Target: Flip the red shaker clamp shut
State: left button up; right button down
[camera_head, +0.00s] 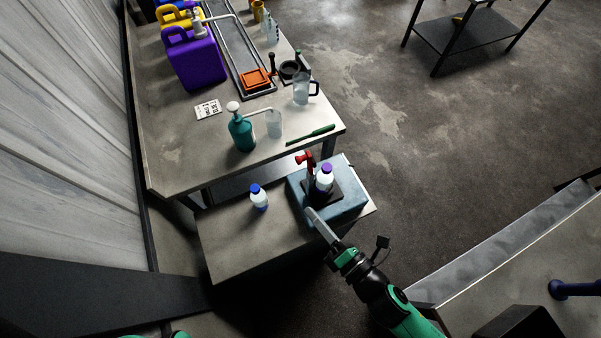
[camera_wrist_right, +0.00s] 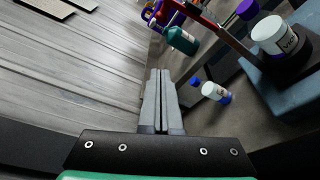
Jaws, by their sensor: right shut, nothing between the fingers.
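The red shaker clamp (camera_head: 304,158) stands up at the back of the blue shaker (camera_head: 347,209). Its red arm (camera_wrist_right: 207,22) crosses the top right of the right wrist view, beside the bottle. A white bottle with a purple cap (camera_head: 324,182) stands on the shaker's dark plate; it also shows in the right wrist view (camera_wrist_right: 275,37). My right gripper (camera_head: 310,212) is shut and empty, at the shaker's front left side, apart from the clamp. Its closed fingers (camera_wrist_right: 160,75) show in the wrist view. My left gripper is not in view.
A small white bottle with a blue cap (camera_head: 259,199) stands left of the shaker on the low table (camera_head: 225,235). The higher bench (camera_head: 185,145) behind holds a teal pump bottle (camera_head: 241,132), a jug (camera_head: 301,89) and a purple canister (camera_head: 195,62). The low table's front left is clear.

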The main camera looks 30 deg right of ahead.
jog(key=w+d+p, duration=0.2)
jog(key=w, duration=0.8)
jog(key=shift+w+d+r+p, duration=0.2)
jog(key=shift+w+r+p, duration=0.1)
jog(key=shift+r, duration=0.05)
jog(key=shift+d+r+m+b, duration=0.1)
jog(key=shift+d+m+b, duration=0.15)
jog(key=shift+m+b, duration=0.25)
